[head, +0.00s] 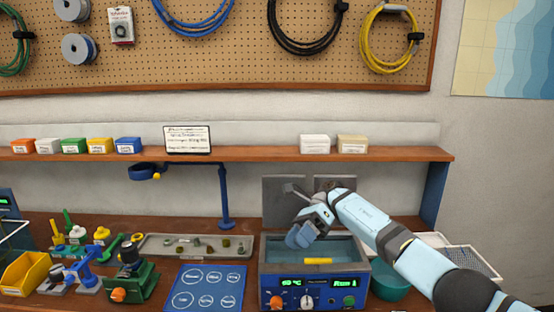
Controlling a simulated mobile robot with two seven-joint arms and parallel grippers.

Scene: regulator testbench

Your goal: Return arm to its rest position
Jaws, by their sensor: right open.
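My right arm (375,225) comes in from the lower right and reaches up and left over the bench. My right gripper (304,218) is above the back of the water bath (270,282), in front of a grey panel (276,206). It is open, and I see nothing held in it. Its exact height above the bath is hard to tell. The bath has a blue front with lit green displays, and a yellow piece (318,261) shows at its front rim. My left gripper is not in view.
A shelf (255,153) with small boxes runs behind the bench. Left of the bath are a blue mat (205,288) with white circles, a grey parts tray (150,246), a green fixture (140,275) and a yellow bin (24,273). A teal bowl (391,288) and a white rack (470,262) are right.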

